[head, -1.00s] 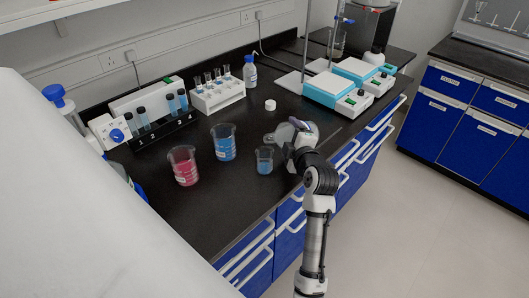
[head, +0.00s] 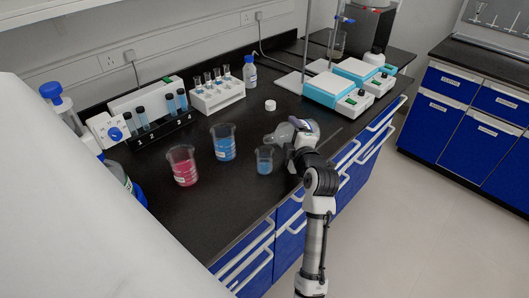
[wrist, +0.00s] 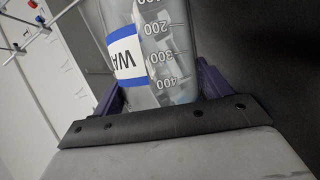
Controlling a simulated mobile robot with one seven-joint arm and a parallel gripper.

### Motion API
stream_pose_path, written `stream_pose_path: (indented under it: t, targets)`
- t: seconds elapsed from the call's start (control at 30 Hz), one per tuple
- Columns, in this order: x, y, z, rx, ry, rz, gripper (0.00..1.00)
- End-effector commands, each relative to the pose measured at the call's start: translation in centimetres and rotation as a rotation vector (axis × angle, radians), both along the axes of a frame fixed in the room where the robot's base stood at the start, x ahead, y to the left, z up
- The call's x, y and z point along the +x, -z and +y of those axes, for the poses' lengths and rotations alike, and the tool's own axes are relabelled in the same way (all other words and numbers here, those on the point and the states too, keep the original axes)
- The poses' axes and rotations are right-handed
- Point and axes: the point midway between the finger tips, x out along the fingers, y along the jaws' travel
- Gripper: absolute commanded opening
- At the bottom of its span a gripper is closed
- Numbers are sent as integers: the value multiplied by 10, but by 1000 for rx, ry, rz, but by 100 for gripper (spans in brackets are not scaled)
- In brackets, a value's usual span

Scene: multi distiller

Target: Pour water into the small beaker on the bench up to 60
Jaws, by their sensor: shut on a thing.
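The small beaker (head: 265,160) stands upright near the front edge of the bench and holds blue liquid. Its scale is too small to read. My gripper (head: 300,138) is just right of and above it, shut on a clear glass water vessel (head: 282,133). The vessel is tilted, with its narrow end pointing left, just above and behind the small beaker. In the wrist view my gripper's purple fingers (wrist: 160,88) clasp the water vessel (wrist: 150,45), which shows a blue-and-white label reading "WA" and a scale. I cannot make out any stream of water.
A larger beaker of blue liquid (head: 223,143) and a beaker of pink liquid (head: 183,166) stand left of the small beaker. A white cap (head: 270,105) lies behind it. Tube racks stand at the back and two hotplate stirrers (head: 335,92) at the back right.

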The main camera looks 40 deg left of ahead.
Motion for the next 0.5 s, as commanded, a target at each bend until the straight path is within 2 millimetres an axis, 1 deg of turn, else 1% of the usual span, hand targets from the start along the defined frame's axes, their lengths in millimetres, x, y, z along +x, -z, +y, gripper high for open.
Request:
stream_pose_path:
  t: [0.03,0.5]
  targets:
    - [0,-3,0,3,1,-9,26]
    - [0,-5,0,-4,0,-36,26]
